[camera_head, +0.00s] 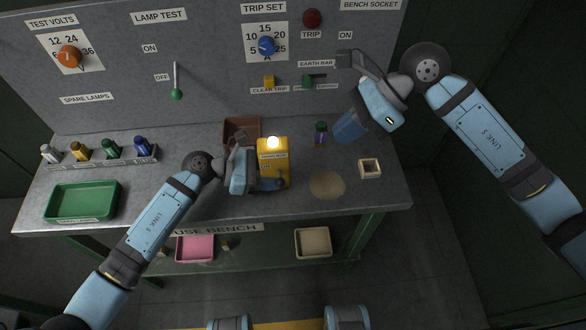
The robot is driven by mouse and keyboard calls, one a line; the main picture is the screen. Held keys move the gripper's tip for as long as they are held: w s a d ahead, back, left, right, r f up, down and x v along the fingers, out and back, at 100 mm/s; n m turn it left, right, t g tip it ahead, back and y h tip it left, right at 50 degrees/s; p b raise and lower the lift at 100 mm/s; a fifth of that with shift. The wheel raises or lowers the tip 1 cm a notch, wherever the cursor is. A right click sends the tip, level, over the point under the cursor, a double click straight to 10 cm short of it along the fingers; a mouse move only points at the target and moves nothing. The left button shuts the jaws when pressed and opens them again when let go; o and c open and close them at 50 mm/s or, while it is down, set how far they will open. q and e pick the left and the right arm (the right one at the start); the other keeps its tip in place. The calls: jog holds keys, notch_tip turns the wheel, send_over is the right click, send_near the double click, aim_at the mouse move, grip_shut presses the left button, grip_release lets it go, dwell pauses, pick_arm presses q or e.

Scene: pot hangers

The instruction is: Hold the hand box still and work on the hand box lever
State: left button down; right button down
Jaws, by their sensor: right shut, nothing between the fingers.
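The yellow hand box (275,148) stands on the bench with a bright lamp on its top and a label on its front. My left gripper (262,166) is at its left side, one finger behind and one across the lower front, and appears shut on it. The gripper hides the box's left side and part of its lower front. I cannot make out the lever clearly. My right gripper (346,60) is shut and empty, up by the panel near the EARTH BAR label, well apart from the hand box.
A brown tray (228,128) is behind the hand box. A purple-and-green piece (321,133), a blue bin (349,128) and a small cream square holder (361,168) are to its right. A green tray (56,201) is at left. The bench around the tan disc (327,196) is clear.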

aim_at(280, 176)
jog(key=x, duration=1.4)
jog(key=shift+s+f+n+t, duration=0.25)
jog(key=shift+f+n+t, duration=0.05)
jog(key=shift+t, duration=0.3)
jog(key=shift+s+f+n+t, duration=0.15)
jog(key=shift+s+f+t, duration=0.2)
jog(key=shift+f, duration=0.25)
jog(key=shift+s+f+n+t, duration=0.15)
jog(key=shift+s+f+t, duration=0.15)
jog(key=shift+f, duration=0.3)
jog(key=shift+r, duration=0.1)
jog(key=shift+r, duration=0.7)
